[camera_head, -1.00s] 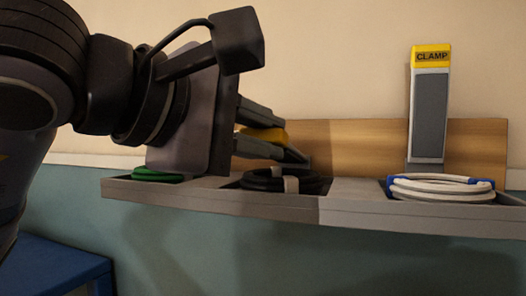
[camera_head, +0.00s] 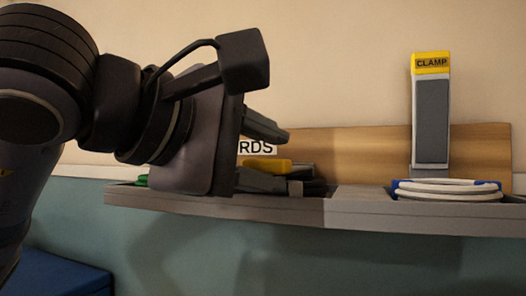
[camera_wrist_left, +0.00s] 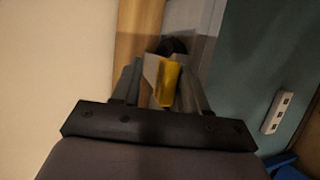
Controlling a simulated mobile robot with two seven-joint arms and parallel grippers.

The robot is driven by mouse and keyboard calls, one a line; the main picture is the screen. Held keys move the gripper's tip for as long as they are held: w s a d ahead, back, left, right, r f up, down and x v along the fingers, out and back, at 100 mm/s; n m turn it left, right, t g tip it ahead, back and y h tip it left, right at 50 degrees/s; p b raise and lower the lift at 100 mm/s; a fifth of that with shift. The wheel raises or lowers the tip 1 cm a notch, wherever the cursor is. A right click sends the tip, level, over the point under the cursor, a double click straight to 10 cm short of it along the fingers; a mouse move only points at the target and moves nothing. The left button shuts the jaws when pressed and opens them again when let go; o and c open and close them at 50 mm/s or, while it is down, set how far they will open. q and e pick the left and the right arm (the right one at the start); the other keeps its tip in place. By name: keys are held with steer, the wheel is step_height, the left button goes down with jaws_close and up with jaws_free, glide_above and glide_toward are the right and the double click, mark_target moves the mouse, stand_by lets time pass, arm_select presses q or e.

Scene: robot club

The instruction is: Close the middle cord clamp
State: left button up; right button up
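The middle cord clamp's yellow tip (camera_head: 270,165) shows low over the middle of the tray, by the black cord (camera_head: 315,187). In the left wrist view the clamp's yellow end (camera_wrist_left: 169,83) lies between my fingers. My left gripper (camera_head: 262,155) is open, one finger above the yellow tip with a clear gap, the other low near it. In the left wrist view the gripper (camera_wrist_left: 160,85) has its fingers on both sides of the clamp, the right finger closer. Whether the clamp is fully down is hidden. My right gripper is not in view.
The right clamp (camera_head: 431,115) stands upright behind a white cord (camera_head: 450,188) on the grey tray (camera_head: 400,215). A green cord (camera_head: 141,181) shows at the left, mostly hidden by my gripper. A wooden back board (camera_head: 360,155) carries a partly hidden sign (camera_head: 258,147).

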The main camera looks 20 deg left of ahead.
arm_select(q)
steer(key=shift+s+r, duration=0.1)
steer(key=shift+r, duration=0.1)
steer(key=p+v, duration=0.1)
steer(key=v, duration=0.6)
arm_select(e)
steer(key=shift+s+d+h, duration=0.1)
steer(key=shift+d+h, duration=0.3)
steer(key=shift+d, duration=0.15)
